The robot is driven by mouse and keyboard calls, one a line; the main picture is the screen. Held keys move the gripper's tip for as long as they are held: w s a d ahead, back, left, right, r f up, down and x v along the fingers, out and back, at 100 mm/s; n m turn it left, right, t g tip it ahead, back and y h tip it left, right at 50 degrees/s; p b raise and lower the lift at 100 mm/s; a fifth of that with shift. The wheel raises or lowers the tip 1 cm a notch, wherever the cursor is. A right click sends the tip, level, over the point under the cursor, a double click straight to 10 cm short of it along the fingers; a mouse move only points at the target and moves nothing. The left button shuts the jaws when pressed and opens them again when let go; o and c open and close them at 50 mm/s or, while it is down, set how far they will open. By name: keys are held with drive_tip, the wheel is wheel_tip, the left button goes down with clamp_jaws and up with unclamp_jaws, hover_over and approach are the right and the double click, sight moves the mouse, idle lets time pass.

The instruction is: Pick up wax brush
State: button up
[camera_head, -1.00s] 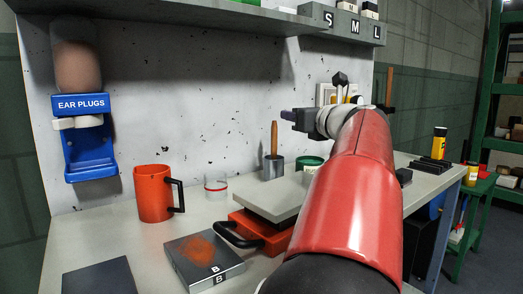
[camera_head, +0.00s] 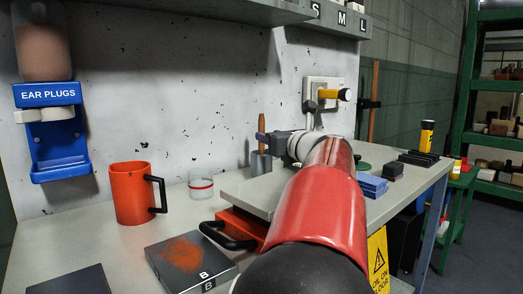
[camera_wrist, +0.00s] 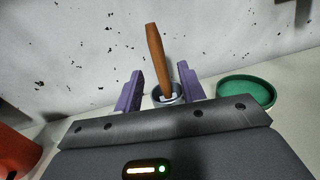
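The wax brush appears to be the brown wooden handle (camera_wrist: 157,55) standing up, slightly tilted, in a small grey cup (camera_wrist: 170,97). In the head view the handle (camera_head: 261,123) rises from the cup (camera_head: 261,164) near the back wall, with its middle partly hidden by my gripper (camera_head: 266,138). My gripper (camera_wrist: 160,88) is open, with one purple finger on each side of the handle in the wrist view. Both fingers look apart from the handle. I cannot tell how deep the handle sits between them. The brush's lower end is hidden in the cup.
A green dish (camera_wrist: 246,92) lies right of the cup. An orange mug (camera_head: 131,196) and a clear red-banded jar (camera_head: 201,186) stand to the left. The wall is close behind the cup.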

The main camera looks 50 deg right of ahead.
sight(262, 145)
drive_tip(key=x, duration=0.5)
drive_tip(key=shift+w+p, duration=0.15)
drive_tip(key=shift+p, duration=0.2)
clamp_jaws()
